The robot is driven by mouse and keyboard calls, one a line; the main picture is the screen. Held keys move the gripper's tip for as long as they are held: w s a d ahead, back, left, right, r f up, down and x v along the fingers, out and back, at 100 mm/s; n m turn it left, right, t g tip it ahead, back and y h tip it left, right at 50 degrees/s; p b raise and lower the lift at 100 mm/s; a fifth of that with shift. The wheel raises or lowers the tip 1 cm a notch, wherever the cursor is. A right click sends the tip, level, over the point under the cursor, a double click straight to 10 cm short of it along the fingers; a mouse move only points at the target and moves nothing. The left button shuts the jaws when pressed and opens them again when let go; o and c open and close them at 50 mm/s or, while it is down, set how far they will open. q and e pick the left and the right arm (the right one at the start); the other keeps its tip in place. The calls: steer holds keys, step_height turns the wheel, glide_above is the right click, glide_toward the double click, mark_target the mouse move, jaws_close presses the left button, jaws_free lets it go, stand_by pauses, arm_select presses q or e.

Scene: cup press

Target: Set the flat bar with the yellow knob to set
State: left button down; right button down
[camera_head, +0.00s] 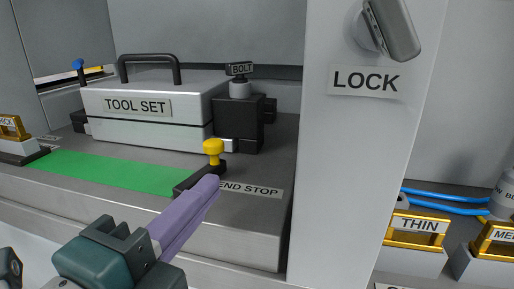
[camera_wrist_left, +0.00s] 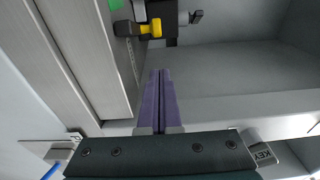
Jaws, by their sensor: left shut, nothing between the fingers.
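The flat dark bar (camera_head: 190,181) lies at the right end of a green strip, next to the END STOP label (camera_head: 250,189). Its yellow knob (camera_head: 213,148) stands upright at the bar's far end. In the left wrist view the knob (camera_wrist_left: 152,28) shows near the top, beside a dark block. My left gripper (camera_head: 212,183) has its purple fingers shut with nothing between them. In the head view the fingertips appear just below the knob and overlap part of the bar. In the wrist view they (camera_wrist_left: 160,73) are apart from the knob. My right gripper is not in view.
A TOOL SET box (camera_head: 155,105) stands behind the green strip (camera_head: 110,172). A dark block with a BOLT knob (camera_head: 239,70) stands behind the bar. A grey pillar (camera_head: 345,160) with a LOCK handle (camera_head: 393,28) rises on the right. THIN (camera_head: 419,225) and other blocks stand beyond it.

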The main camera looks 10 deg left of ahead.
mark_target(214, 150)
arm_select(q)
steer(key=w, duration=0.3)
steer(key=shift+w+d+r+p, duration=0.15)
steer(key=shift+w+d+p, duration=0.15)
steer(key=shift+w, duration=0.1)
steer(key=shift+w+a, duration=0.8)
steer(key=shift+w, duration=0.2)
steer(key=shift+w+a, duration=0.5)
steer(key=shift+w, duration=0.05)
steer(key=shift+f, duration=0.2)
steer(key=y, duration=0.1)
steer(key=n+y, duration=0.1)
steer(key=shift+w+a+n+y+b, duration=0.15)
steer(key=shift+w+n+y+b, duration=0.1)
steer(key=shift+n+y+b, duration=0.1)
steer(key=shift+w+a, duration=0.15)
steer(key=shift+w, duration=0.05)
steer(key=shift+r, duration=0.1)
